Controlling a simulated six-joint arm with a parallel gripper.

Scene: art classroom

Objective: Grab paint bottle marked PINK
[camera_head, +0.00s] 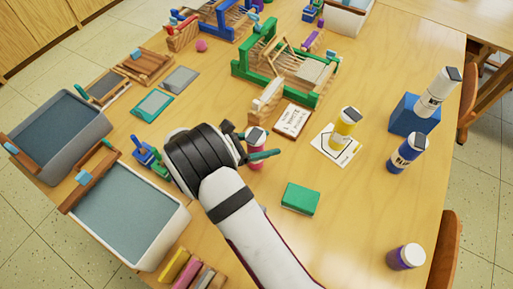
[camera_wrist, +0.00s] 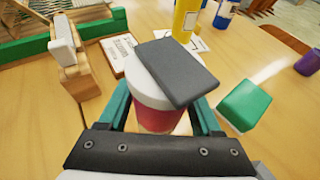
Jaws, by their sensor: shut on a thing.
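The pink paint bottle (camera_head: 256,150) has a white top and a dark grey cap. It stands upright between the fingers of my gripper (camera_head: 254,156). In the wrist view the bottle (camera_wrist: 157,118) is close up between the two green fingers of my gripper (camera_wrist: 160,115), which is shut on it. Its label text is hidden from both views. I cannot tell whether its base touches the table.
A green block (camera_head: 300,198) lies to the right. A yellow bottle (camera_head: 345,126), a blue bottle (camera_head: 406,152), a white bottle (camera_head: 437,92) on a blue block and a purple bottle (camera_head: 406,257) stand farther right. Grey-blue trays (camera_head: 178,243) are at left, a green wooden frame (camera_head: 243,70) behind.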

